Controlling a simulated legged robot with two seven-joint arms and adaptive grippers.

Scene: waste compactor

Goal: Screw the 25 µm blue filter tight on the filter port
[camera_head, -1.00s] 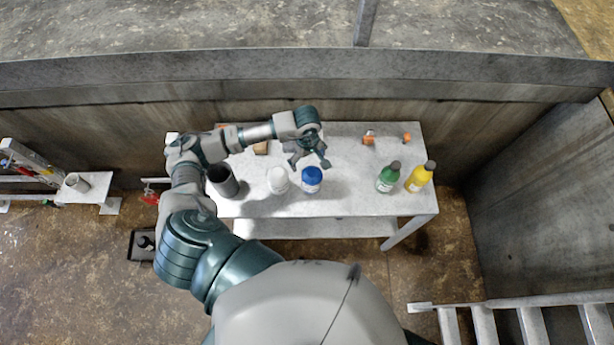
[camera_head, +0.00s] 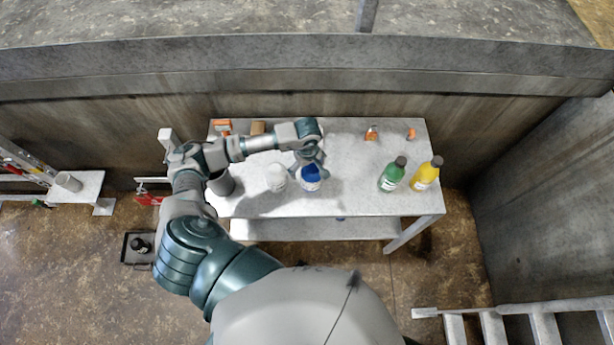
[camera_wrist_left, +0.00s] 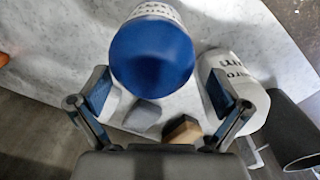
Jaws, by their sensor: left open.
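The blue-topped filter (camera_head: 311,178) stands upright on the long white table, and its round blue top (camera_wrist_left: 152,58) fills the upper middle of the left wrist view. My left gripper (camera_head: 309,163) is open at the filter's far side. In the left wrist view its fingers (camera_wrist_left: 157,92) are spread to either side of the filter's near edge, with nothing held; I cannot tell whether they touch it. A white jar (camera_head: 277,178) stands just left of the filter; its lettering shows in the left wrist view (camera_wrist_left: 240,75). I cannot identify the filter port for sure. My right gripper is out of view.
A dark grey cylinder (camera_head: 221,184) stands at the table's left. Green (camera_head: 393,174) and yellow (camera_head: 426,174) bottles stand at its right. Small orange items (camera_head: 371,133) lie along the back. A concrete wall (camera_head: 330,105) rises behind. A smaller bench (camera_head: 85,188) is far left.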

